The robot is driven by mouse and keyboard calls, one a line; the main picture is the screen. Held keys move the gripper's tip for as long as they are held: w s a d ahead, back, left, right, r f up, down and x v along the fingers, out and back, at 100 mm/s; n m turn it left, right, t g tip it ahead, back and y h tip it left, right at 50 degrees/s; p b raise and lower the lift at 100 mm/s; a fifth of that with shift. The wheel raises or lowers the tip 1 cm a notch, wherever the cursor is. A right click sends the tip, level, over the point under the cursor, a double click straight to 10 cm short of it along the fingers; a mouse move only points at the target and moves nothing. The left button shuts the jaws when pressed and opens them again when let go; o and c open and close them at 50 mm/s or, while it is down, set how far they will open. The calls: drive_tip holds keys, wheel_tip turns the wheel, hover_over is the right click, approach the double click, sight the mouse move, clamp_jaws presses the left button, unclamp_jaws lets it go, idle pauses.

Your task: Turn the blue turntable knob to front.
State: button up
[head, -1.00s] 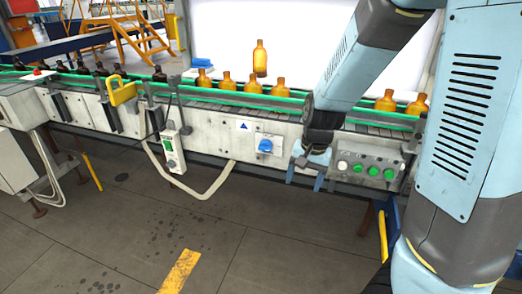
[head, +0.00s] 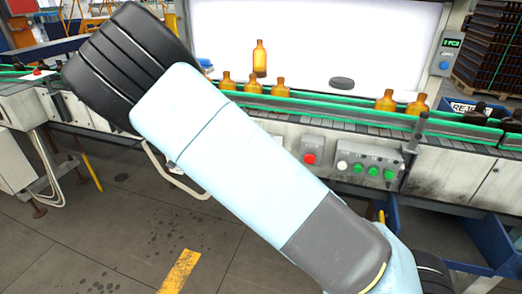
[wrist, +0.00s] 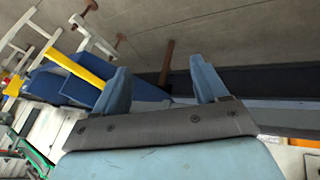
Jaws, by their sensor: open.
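The blue turntable knob is not visible in either current view. In the head view my arm lies across the conveyor front where it sat and hides it. My gripper (wrist: 160,82) shows in the wrist view with its two pale blue fingers wide apart and nothing between them. In the head view the gripper is out of sight, so its distance from the knob cannot be told.
The conveyor (head: 460,140) carries amber bottles (head: 388,101) behind green rails. A red button (head: 310,157) and a panel of white and green buttons (head: 372,170) are on its front. The wrist view shows floor (wrist: 230,25), a yellow bar (wrist: 75,68) and blue frames (wrist: 52,84).

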drive_tip(key=w+a+r+n+t, duration=0.1)
drive_tip(key=w+a+r+t, duration=0.2)
drive_tip(key=a+r+t, duration=0.4)
drive_tip(key=w+a+r+n+t, duration=0.2)
drive_tip(key=w+a+r+t, duration=0.1)
drive_tip(key=a+r+t, duration=0.4)
drive_tip(key=w+d+f+t, duration=0.1)
drive_tip(key=w+d, duration=0.3)
drive_tip(key=w, duration=0.9)
drive_tip(key=shift+f+h, duration=0.25)
drive_tip(key=shift+h, duration=0.05)
drive_tip(key=shift+w+d, duration=0.1)
drive_tip(key=shift+c, duration=0.5)
